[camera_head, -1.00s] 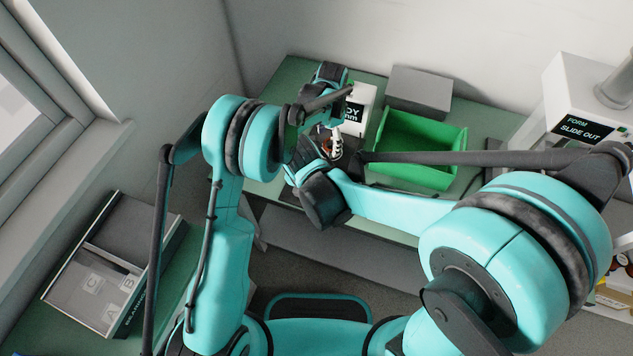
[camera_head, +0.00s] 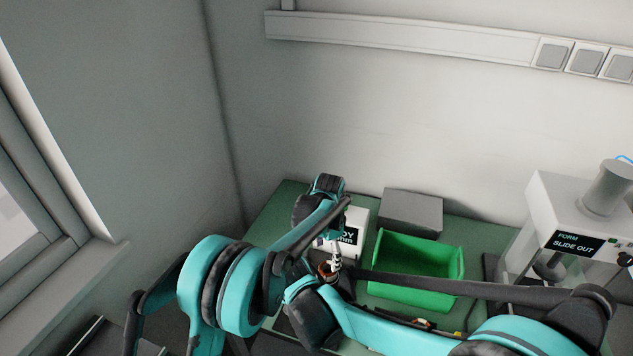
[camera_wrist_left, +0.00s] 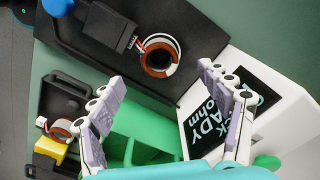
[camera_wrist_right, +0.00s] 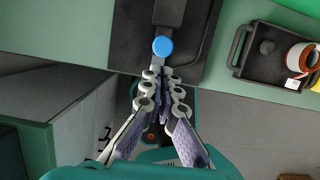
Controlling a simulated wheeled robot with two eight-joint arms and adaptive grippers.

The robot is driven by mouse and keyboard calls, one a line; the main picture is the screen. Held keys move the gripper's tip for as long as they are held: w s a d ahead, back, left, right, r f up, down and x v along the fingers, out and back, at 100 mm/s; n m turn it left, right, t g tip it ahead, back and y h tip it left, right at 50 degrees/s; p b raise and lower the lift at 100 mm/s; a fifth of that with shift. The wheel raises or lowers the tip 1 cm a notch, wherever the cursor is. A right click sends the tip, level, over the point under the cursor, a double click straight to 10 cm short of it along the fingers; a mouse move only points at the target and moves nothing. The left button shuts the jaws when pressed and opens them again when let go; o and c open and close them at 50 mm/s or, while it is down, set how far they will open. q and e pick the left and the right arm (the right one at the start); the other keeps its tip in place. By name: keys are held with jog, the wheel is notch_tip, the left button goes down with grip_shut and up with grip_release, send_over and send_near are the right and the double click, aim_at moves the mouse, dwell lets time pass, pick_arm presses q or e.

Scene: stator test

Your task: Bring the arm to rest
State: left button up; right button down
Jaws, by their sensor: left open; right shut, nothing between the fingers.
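My left gripper (camera_wrist_left: 170,82) is open, fingers spread, with nothing between the tips. It hangs over the bench by the white meter in the head view (camera_head: 336,256). In the left wrist view a copper-wound stator ring (camera_wrist_left: 146,68) sits on a black fixture (camera_wrist_left: 75,38), its wires running to a black connector block (camera_wrist_left: 108,27). My right gripper (camera_wrist_right: 164,80) is shut and empty, its tips close to the fixture's blue knob (camera_wrist_right: 163,47). In the head view the right gripper cannot be made out behind the arms. A second stator (camera_wrist_right: 293,57) lies in a black tray (camera_wrist_right: 240,50).
A grey box (camera_head: 412,211) stands behind the bin. A white machine marked SLIDE OUT (camera_head: 545,210) is at right. My two forearms lie close together over the bench front.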

pick_arm(q)
jog(key=s+a+r+n+t+b, duration=0.1)
jog(key=s+a+r+n+t, duration=0.35)
jog(key=s+a+r, duration=0.75)
jog(key=s+a+f+n+t, duration=0.1)
jog(key=s+a+n, duration=0.3)
jog(key=s, duration=0.3)
jog(key=s+a+f+n+t+b, duration=0.1)
jog(key=s+a+n, duration=0.3)
jog(key=s, duration=0.3)
jog(key=shift+s+f+t, duration=0.25)
jog(key=shift+f+t, duration=0.1)
pick_arm(e)
jog(key=s+d+r+m+t, duration=0.2)
jog(key=s+d+r+m, duration=0.2)
jog(key=d+m, duration=0.6)
jog(key=s+d+r+m+t+y, duration=0.1)
jog(key=s+d+r+m, duration=0.3)
jog(key=d+m, duration=0.7)
jog(key=m+t, duration=0.1)
jog(key=m, duration=1)
jog(key=shift+d+r+t, duration=0.25)
jog(key=shift+r+t, duration=0.05)
